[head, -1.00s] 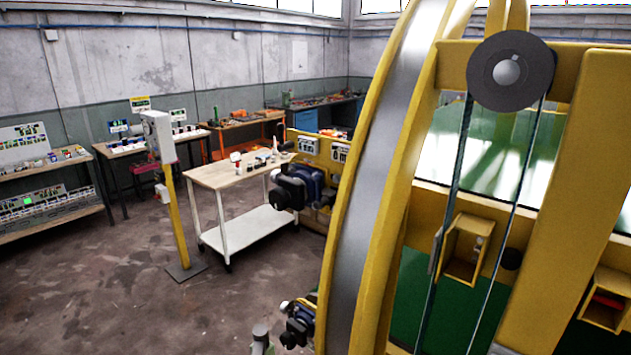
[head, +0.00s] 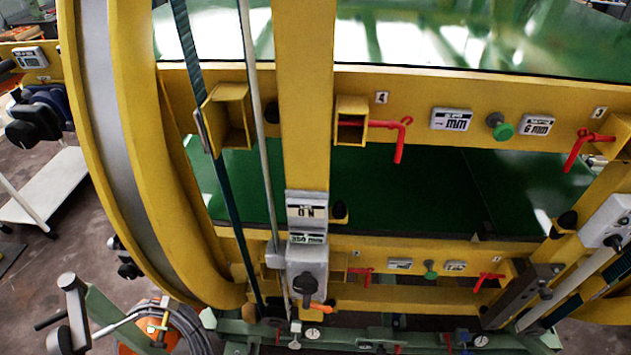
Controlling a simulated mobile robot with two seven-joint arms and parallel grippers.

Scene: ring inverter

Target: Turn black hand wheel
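Several dark round parts show, and I cannot tell for sure which is the black hand wheel. A black knob (head: 305,283) sits on a grey box on the yellow centre post, above a small orange lever (head: 318,307). A black round part (head: 22,131) is on the front of a dark motor at the far left. Neither of my grippers is in view.
The yellow ring frame (head: 120,150) fills the left side. Red levers (head: 401,140) and green knobs (head: 502,131) line the crossbars. A green base beam (head: 380,337) runs along the bottom. A white cart (head: 45,195) stands left, with bare floor around it.

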